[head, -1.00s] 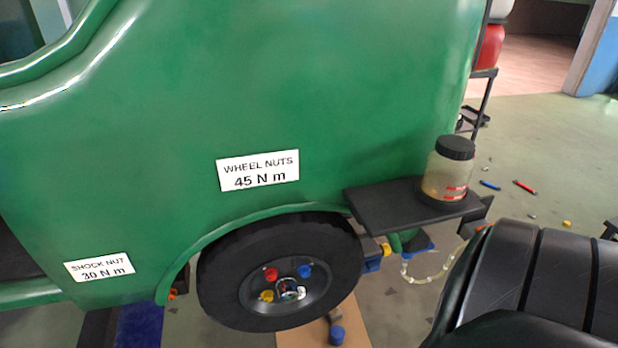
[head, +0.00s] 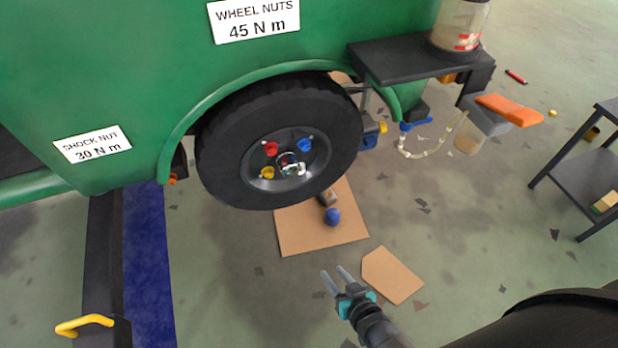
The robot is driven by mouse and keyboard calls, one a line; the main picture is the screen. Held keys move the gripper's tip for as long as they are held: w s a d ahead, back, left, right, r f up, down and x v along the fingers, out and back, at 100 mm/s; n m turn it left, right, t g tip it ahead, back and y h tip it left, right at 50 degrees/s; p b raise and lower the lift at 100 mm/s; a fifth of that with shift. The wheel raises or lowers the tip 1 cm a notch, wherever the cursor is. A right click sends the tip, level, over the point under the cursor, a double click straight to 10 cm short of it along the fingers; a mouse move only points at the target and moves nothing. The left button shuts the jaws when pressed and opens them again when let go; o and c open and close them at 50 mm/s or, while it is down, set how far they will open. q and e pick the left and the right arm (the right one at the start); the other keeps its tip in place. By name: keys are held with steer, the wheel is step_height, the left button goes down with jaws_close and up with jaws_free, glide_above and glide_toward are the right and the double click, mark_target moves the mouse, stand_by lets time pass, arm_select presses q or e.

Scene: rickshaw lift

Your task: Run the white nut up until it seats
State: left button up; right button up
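The wheel (head: 230,160) hangs under the green body with its hub facing me. On the hub sit a red nut (head: 271,149), a blue nut (head: 304,145) and a yellow nut (head: 267,173). A white piece at the lower right of the hub, which looks like the white nut (head: 296,170), is too small to tell how far on it is. My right gripper (head: 334,275) is below the wheel, well apart from it, with its two fingers spread and nothing between them. My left gripper is not in view.
A cardboard sheet (head: 300,236) with a blue round object (head: 332,216) lies under the wheel. A smaller cardboard piece (head: 391,276) lies beside my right gripper. A dark shelf (head: 410,58) juts out right of the wheel. A dark rack (head: 588,180) stands at far right.

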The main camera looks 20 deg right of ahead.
steer(key=w+r+m+t+b, duration=0.1)
steer(key=w+r+m+t, duration=0.15)
steer(key=r, duration=0.45)
steer(key=w+r+m+t+b, duration=0.1)
steer(key=w+r+t, duration=0.3)
steer(key=r, duration=0.2)
steer(key=b, duration=0.5)
glide_toward(301, 171)
steer(key=shift+h, duration=0.4)
steer(key=w, duration=0.6)
steer(key=shift+a, duration=0.3)
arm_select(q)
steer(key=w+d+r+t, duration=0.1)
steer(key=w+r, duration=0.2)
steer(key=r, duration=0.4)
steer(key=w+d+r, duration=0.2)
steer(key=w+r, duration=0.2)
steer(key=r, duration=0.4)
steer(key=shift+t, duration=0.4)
arm_select(e)
steer(key=shift+w+r, duration=0.1)
steer(key=shift+w, duration=0.85)
jaws_close()
